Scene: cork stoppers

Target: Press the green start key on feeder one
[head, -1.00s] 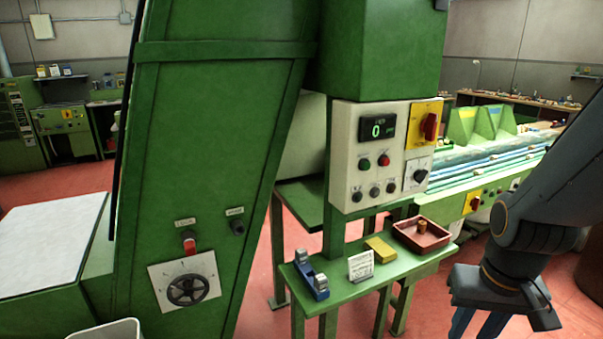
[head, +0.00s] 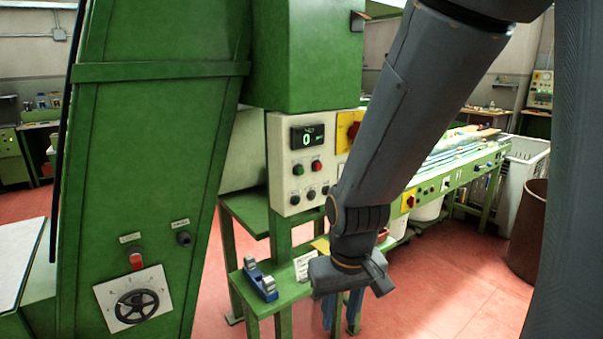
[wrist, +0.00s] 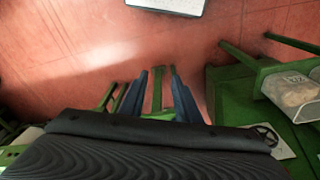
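The off-white control panel (head: 277,140) on the green machine faces me in the head view, with a lit display (head: 307,136) reading 0. The green key (head: 298,170) is on the panel, left of a red key (head: 317,166). My gripper (head: 341,312) hangs low in front of the small green bench, below and right of the panel, clear of the keys. In the wrist view its two blue fingers (wrist: 162,97) are apart with nothing between them. The wrist view does not show the panel.
A blue holder (head: 260,281) and a small card (head: 305,265) stand on the green bench (head: 284,298). A yellow switch plate (head: 346,128) is partly behind my arm. A handwheel (head: 137,306) is on the left housing. Red floor (head: 460,295) is open at right.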

